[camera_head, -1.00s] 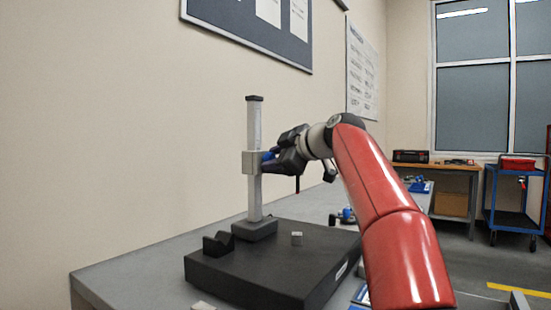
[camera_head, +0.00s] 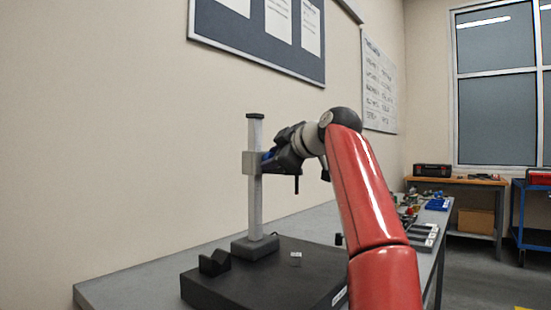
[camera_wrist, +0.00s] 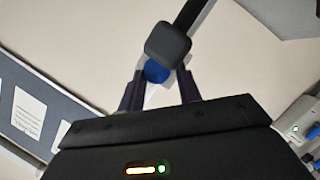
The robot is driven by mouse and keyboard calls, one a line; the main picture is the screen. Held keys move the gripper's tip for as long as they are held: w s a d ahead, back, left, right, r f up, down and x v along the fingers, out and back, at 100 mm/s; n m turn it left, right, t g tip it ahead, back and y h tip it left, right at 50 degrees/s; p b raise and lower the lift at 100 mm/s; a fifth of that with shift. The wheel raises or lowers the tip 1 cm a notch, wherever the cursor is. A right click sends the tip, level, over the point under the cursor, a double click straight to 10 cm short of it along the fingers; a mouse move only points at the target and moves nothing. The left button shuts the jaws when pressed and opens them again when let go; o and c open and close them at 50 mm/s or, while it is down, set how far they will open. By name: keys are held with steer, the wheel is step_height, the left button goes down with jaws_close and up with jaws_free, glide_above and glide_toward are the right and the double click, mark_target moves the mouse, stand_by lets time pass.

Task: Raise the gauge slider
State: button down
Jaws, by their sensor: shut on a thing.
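The gauge stands on the bench with an upright grey column (camera_head: 255,205) capped in black. Its pale slider block (camera_head: 249,163) sits on the upper part of the column, a short way below the cap. A blue knob (camera_head: 267,157) projects from the slider's right side. My gripper (camera_head: 271,161) reaches in from the right and is shut on this knob. In the wrist view the blue knob (camera_wrist: 156,72) shows between my two dark fingers, partly covered by a dark rounded block (camera_wrist: 167,45).
The column's foot stands on a black plate (camera_head: 262,290), with a dark V-shaped block (camera_head: 214,263) and a small pale block (camera_head: 296,259) on it. A wall is close behind, with a notice board (camera_head: 262,38) above. The bench right of the plate holds parts and trays.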

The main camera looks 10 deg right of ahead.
steer(key=c, duration=1.1)
jaws_free()
steer(key=shift+w+d+f, duration=0.1)
steer(key=shift+w+d, duration=0.05)
steer(key=shift+d, duration=0.15)
steer(key=b+v, duration=0.2)
steer(key=v, duration=0.6)
steer(key=shift+a, duration=0.1)
